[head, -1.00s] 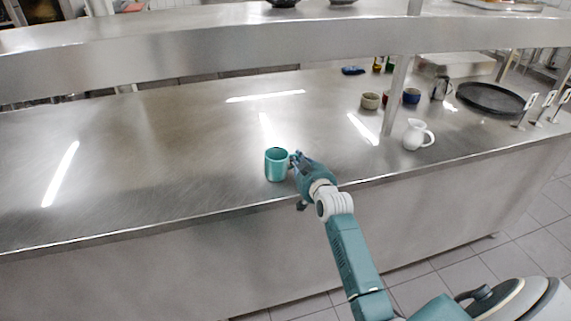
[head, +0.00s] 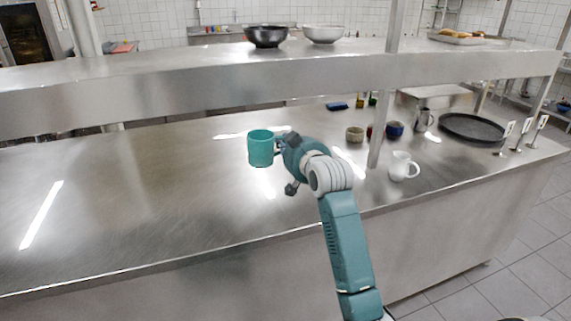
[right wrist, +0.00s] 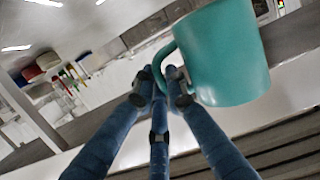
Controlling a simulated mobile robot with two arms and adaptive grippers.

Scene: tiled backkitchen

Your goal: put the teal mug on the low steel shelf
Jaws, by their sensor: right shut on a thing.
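The teal mug (head: 261,150) is upright in the air above the steel counter, left of my right gripper (head: 283,146). In the right wrist view the mug (right wrist: 222,55) fills the upper right, and the right gripper's fingers (right wrist: 165,88) are closed on its handle. A long steel shelf (head: 150,82) runs across the head view above and behind the counter, higher than the mug in the picture. My left gripper is out of view.
The counter (head: 130,190) is clear on the left. A shelf post (head: 383,120), white jug (head: 402,166), small bowls (head: 355,134) and a black round tray (head: 472,127) are to the right. A black bowl (head: 266,38), a grey bowl (head: 323,34) and a food tray (head: 460,39) stand on the shelf.

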